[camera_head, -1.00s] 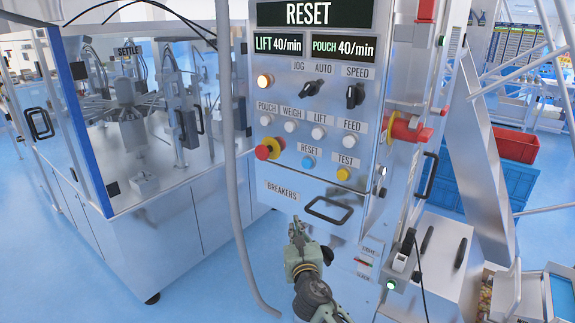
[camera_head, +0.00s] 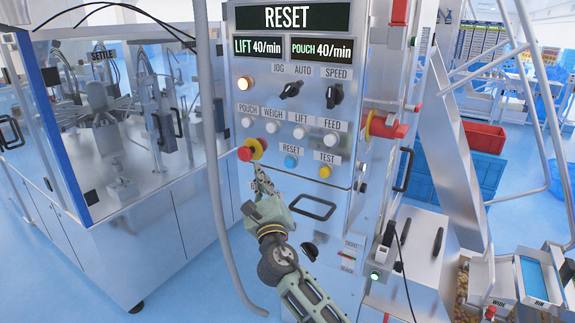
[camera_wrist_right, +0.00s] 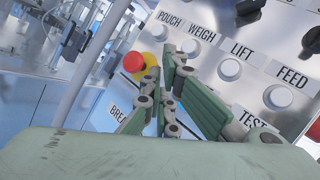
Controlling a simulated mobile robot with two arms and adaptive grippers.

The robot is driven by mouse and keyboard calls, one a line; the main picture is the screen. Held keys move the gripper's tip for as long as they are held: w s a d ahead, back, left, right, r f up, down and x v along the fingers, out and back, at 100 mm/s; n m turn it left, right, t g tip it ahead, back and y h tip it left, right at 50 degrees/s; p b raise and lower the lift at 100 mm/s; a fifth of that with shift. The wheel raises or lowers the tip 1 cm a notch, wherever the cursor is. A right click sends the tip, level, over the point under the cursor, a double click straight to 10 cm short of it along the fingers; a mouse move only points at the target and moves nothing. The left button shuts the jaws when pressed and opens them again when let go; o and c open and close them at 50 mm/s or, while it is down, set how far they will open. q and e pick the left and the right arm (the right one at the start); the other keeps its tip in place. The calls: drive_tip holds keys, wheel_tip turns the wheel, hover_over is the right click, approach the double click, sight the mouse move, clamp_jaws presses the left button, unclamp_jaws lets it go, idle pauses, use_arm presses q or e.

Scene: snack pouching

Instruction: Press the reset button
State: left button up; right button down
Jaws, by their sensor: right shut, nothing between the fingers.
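The blue reset button (camera_head: 291,161) sits on the steel control panel under its RESET label (camera_head: 290,148), between the red emergency stop (camera_head: 246,152) and the yellow test button (camera_head: 325,171). My right gripper (camera_head: 258,172) is shut and empty. Its fingertips point up, just below the emergency stop and left of and slightly below the reset button in the head view. Whether they touch the panel I cannot tell. My left gripper is out of view.
Above are white buttons labelled POUCH, WEIGH, LIFT and FEED (camera_head: 332,140), and two black knobs. A breakers drawer handle (camera_head: 312,208) protrudes below. A grey vertical pipe (camera_head: 212,150) runs left of the panel.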

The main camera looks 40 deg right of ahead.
sight(290, 163)
drive_tip(key=w+d+b, duration=0.2)
drive_tip(key=w+d, duration=0.1)
drive_tip(key=d, duration=0.5)
drive_tip(key=shift+w, duration=0.15)
drive_tip(key=shift+d, duration=0.15)
idle(1.2)
drive_tip(key=shift+w+d, duration=0.15)
drive_tip(key=shift+d, duration=0.15)
drive_tip(key=shift+w+d, duration=0.2)
drive_tip(key=shift+d, duration=0.25)
idle(0.8)
idle(0.3)
drive_tip(key=shift+s+a+p, duration=0.35)
drive_tip(key=shift+a, duration=0.5)
